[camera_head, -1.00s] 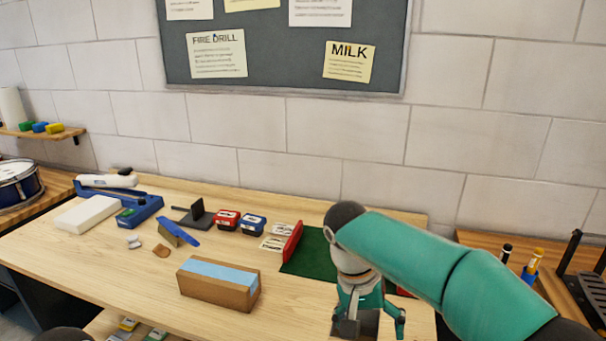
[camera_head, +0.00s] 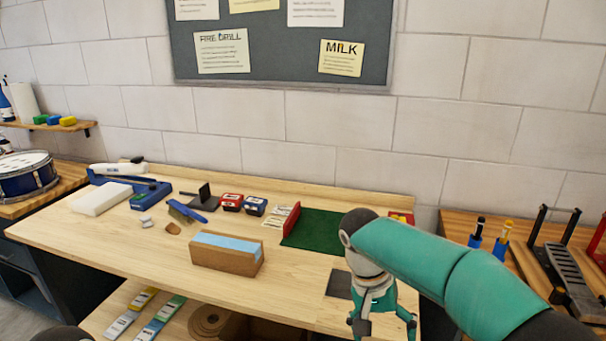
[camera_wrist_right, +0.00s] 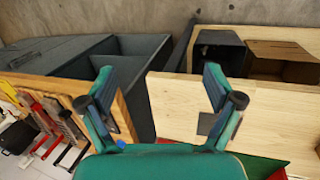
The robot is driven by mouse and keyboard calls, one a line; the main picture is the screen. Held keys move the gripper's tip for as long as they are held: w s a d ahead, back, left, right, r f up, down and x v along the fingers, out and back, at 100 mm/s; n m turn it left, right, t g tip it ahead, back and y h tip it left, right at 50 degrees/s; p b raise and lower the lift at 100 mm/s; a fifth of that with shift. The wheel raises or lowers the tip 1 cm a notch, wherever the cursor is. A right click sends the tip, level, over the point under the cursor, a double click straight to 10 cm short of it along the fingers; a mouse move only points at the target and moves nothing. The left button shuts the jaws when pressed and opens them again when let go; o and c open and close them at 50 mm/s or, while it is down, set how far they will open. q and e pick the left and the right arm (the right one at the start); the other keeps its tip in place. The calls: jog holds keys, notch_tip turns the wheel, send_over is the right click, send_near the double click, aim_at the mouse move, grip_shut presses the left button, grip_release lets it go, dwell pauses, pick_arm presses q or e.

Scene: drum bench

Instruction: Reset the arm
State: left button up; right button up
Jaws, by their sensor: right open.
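My right gripper (camera_head: 382,326) is open and empty at the front right of the wooden bench (camera_head: 110,238). Its teal arm comes in from the right. In the right wrist view, the two fingers of the right gripper (camera_wrist_right: 162,105) stand wide apart with nothing between them. A dark square plate (camera_head: 340,284) lies on the bench just left of the gripper. My left gripper is not in view; only a dark rounded part shows at the bottom left edge of the head view.
A drum (camera_head: 26,175) stands left, a rack (camera_head: 560,265) right. The bench's front middle is clear.

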jog(key=s+d+f+g+y, duration=0.1)
jog(key=s+d+f+g, duration=0.15)
jog(key=s+f, duration=0.45)
jog(key=s+d+f+g+y, duration=0.1)
jog(key=s+d+f+g, duration=0.15)
jog(key=f, duration=0.85)
jog(key=s+a+f+t+y, duration=0.2)
jog(key=s+a+f+y, duration=0.15)
jog(key=s+f, duration=0.4)
jog(key=s+a+f+t+y, duration=0.2)
jog(key=s+a+f, duration=0.3)
jog(key=s+f, duration=0.25)
jog(key=shift+w+d+f+n+t+h, duration=0.15)
jog(key=shift+w+n+t, duration=0.35)
jog(key=shift+w+t, duration=0.5)
jog(key=shift+w+d+r+n+t+h, duration=0.15)
jog(key=shift+w+n+t, duration=0.4)
jog(key=shift+w, duration=0.75)
jog(key=shift+d+f, duration=0.1)
